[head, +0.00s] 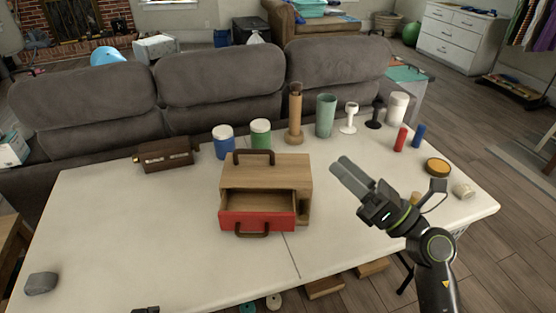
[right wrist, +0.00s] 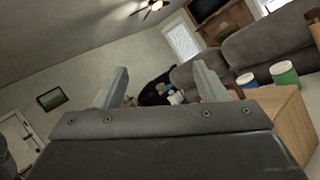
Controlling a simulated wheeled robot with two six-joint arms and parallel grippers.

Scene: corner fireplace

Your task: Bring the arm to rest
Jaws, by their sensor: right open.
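My right gripper (head: 342,167) is in the air over the right half of the white table, to the right of the wooden drawer box (head: 282,172). Its fingers point up and left in the head view. In the right wrist view its two fingers (right wrist: 160,72) stand wide apart with nothing between them. The box's red-fronted drawer (head: 257,220) is pulled out and looks empty. My left gripper cannot be made out; only a small dark piece shows at the bottom edge of the head view.
The white table (head: 110,235) has free room at its left and front. Behind the box stand a blue jar (head: 223,142), a green jar (head: 260,134), a wooden mill (head: 295,115) and a green cup (head: 325,115). A grey sofa (head: 215,82) backs the table.

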